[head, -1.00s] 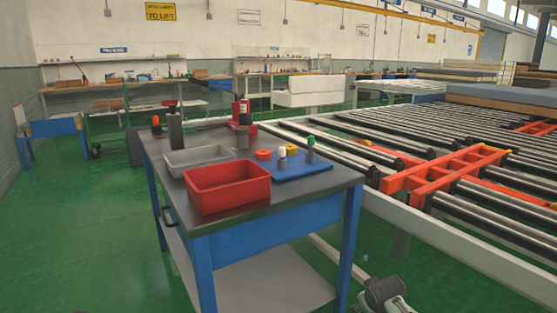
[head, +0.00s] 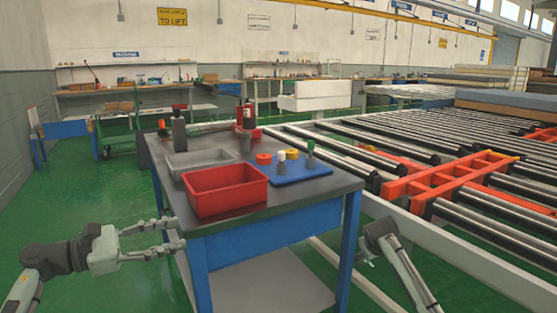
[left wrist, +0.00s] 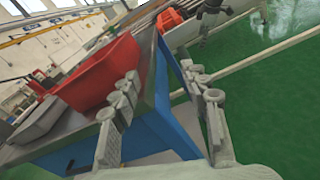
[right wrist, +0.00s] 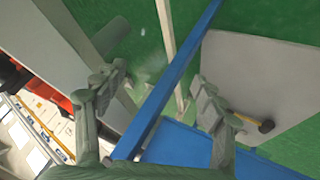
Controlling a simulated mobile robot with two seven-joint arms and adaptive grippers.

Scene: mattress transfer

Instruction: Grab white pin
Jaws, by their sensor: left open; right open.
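The white pin (head: 281,158), a small grey peg with a white top, stands upright on the blue mat (head: 305,175) on the workbench. A green-topped pin (head: 311,152) stands to its right, and a yellow piece (head: 293,154) is just behind it. My left gripper (head: 178,234) is open and empty at the left front of the bench, below the top's level and well away from the pin. My right gripper (head: 366,248) is open and empty beside the bench's right front leg. Neither wrist view shows the pin.
A red bin (head: 226,200) and a grey tray (head: 184,165) stand left of the mat. Dark bottles (head: 178,132) are at the back. The roller conveyor (head: 400,150) runs along the right. A mallet-like object (right wrist: 265,126) lies on the lower shelf (right wrist: 275,75).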

